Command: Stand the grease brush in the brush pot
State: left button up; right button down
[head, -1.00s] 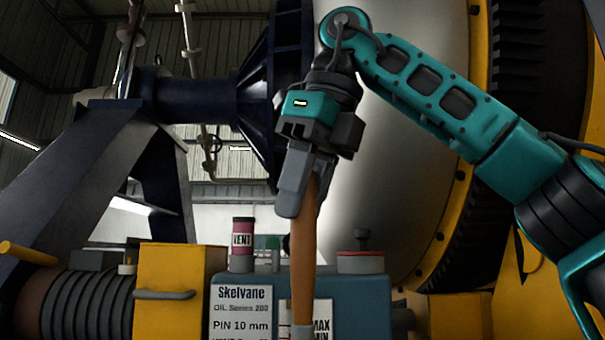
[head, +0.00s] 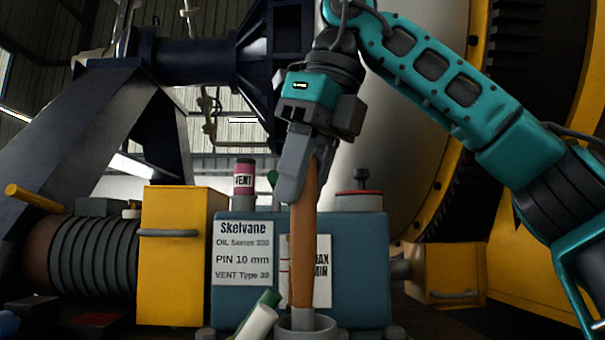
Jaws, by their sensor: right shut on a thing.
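My right gripper (head: 307,180) is shut on the upper part of the grease brush's orange-brown wooden handle (head: 303,245). The brush hangs nearly upright, with its grey ferrule at the bottom. A grey round pot (head: 328,326), seemingly the brush pot, shows at the bottom edge of the head view. The ferrule appears within the outline of the pot's mouth. The bristles are hidden, and I cannot tell how deep the brush is or whether it touches the pot. My left gripper is not in view.
A white tube with a green cap (head: 258,318) leans just left of the pot. Behind stand a blue tank (head: 362,270) with labels, a pink VENT canister (head: 244,180), and a red-topped lid (head: 358,195). A yellow box (head: 180,260) with a handle stands left.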

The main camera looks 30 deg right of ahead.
jog(key=shift+f, duration=0.2)
jog(key=c, duration=0.7)
grip_release()
jog(key=shift+c, duration=0.2)
jog(key=shift+r, duration=0.1)
jog(key=p+v, duration=0.5)
jog(key=v, duration=0.7)
jog(key=shift+p, duration=0.4)
